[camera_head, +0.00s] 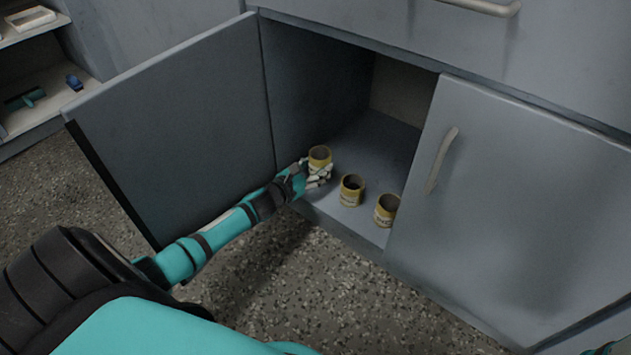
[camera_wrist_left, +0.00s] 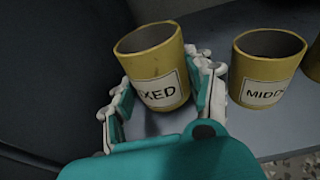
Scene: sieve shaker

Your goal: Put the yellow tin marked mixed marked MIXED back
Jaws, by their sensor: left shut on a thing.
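The yellow tin marked MIXED (camera_head: 319,157) is at the left side of the open cabinet's front. In the left wrist view the tin (camera_wrist_left: 154,66) stands between the fingers, tilted a little, its white label partly hidden and reading "XED". My left gripper (camera_head: 318,172) is shut on it. Its fingers show on both sides of the tin in the left wrist view (camera_wrist_left: 160,100). I cannot tell whether the tin touches the shelf. My right gripper is not in view.
A yellow tin labelled MIDD (camera_wrist_left: 264,68) stands just right, also in the head view (camera_head: 351,191). Another yellow tin (camera_head: 386,210) stands beyond it. The left cabinet door (camera_head: 175,120) is open; the right door (camera_head: 510,210) looks shut. The shelf behind the tins (camera_head: 375,145) is clear.

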